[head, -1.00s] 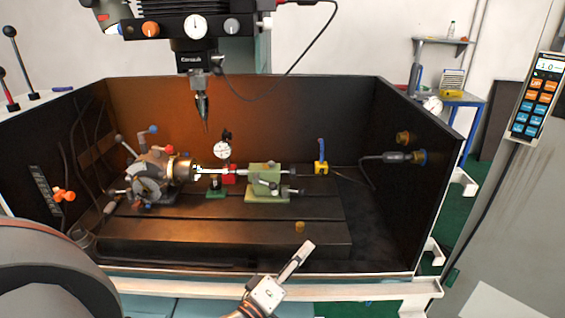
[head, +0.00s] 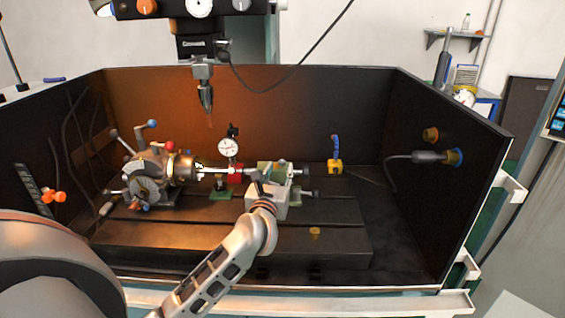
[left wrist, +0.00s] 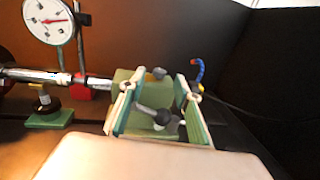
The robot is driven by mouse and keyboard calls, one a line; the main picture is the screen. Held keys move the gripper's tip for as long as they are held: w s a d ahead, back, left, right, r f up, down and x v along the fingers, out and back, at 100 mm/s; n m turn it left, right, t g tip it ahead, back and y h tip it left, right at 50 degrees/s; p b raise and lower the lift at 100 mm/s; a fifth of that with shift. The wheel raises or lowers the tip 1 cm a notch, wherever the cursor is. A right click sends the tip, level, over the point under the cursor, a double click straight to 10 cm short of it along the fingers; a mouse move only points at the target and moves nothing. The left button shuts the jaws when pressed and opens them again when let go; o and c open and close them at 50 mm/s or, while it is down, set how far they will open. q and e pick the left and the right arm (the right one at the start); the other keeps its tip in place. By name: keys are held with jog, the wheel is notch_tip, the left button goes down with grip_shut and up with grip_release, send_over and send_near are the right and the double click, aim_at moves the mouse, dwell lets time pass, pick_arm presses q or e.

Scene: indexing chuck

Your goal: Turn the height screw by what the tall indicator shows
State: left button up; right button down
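The tall indicator (head: 228,147), a white round dial on a post with a red base, stands behind the horizontal bar. In the left wrist view its dial (left wrist: 48,16) has a red needle lying roughly sideways; I cannot read the value. The green tailstock (left wrist: 128,80) is at the bar's right end, partly hidden by my gripper. I cannot tell surely which part is the height screw. My left gripper (head: 276,172) is over the tailstock. In the left wrist view its fingers (left wrist: 158,102) stand apart, with a dark ball-ended lever (left wrist: 155,115) showing between them. My right gripper is out of view.
The indexing chuck (head: 150,180) grips the bar's left end. A small green-based support (head: 220,193) stands under the bar. A spindle with drill chuck (head: 205,95) hangs above. The slotted bed's front (head: 210,225) is mostly clear.

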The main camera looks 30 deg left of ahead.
aim_at(281, 164)
pick_arm(q)
jog(key=shift+x, duration=2.7)
grip_shut()
